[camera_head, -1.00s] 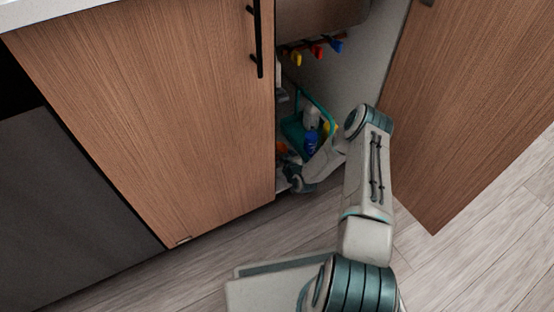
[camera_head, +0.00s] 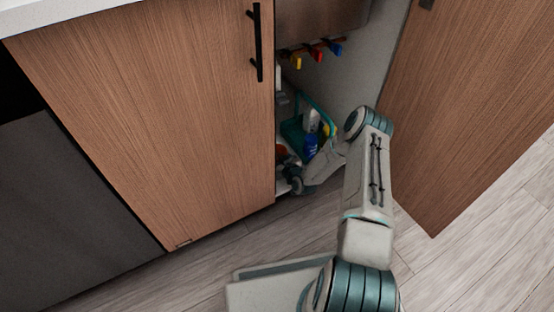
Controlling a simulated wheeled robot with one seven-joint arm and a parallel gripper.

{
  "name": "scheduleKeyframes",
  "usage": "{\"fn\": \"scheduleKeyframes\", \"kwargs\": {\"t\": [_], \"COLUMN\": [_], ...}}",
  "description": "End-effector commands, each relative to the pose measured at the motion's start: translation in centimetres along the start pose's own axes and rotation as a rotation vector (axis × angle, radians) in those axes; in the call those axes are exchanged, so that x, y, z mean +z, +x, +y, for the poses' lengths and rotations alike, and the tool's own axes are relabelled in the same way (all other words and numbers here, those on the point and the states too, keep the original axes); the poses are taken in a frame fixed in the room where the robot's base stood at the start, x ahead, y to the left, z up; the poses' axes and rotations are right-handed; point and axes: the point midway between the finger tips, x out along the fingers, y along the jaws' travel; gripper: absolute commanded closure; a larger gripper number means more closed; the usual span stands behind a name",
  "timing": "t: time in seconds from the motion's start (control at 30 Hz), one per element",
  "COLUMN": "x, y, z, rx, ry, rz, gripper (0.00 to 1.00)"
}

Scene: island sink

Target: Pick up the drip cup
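My gripper (camera_head: 291,176) is inside the open sink cabinet, low down, just past the edge of the shut left door. Its fingers are small and partly hidden by that door and my wrist, so I cannot tell whether they are open or shut. A small orange-red thing (camera_head: 281,152) shows just above my gripper, cut off by the door edge. I cannot tell whether it is the drip cup. No other drip cup can be made out.
A teal caddy (camera_head: 292,131) with a blue bottle (camera_head: 310,147) stands behind my wrist. Coloured valve handles (camera_head: 317,55) hang under the sink basin (camera_head: 318,17). The left door (camera_head: 165,115) is shut; the right door (camera_head: 470,110) stands open. Floor (camera_head: 460,265) is clear at right.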

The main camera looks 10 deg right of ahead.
Motion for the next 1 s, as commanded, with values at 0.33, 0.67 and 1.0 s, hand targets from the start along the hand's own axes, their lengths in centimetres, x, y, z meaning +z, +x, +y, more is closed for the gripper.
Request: {"fn": "scheduleKeyframes", "kwargs": {"t": [0.33,0.67,1.0], "x": [-3.1,-6.2,-8.3], "y": [-1.1,-2.3,-3.0], "z": [0.0,0.0,0.0], "rx": [0.0,0.0,0.0], "ry": [-0.001,-0.001,0.0], "rz": [0.001,0.001,0.001], "gripper": [0.54,0.54,0.54]}}
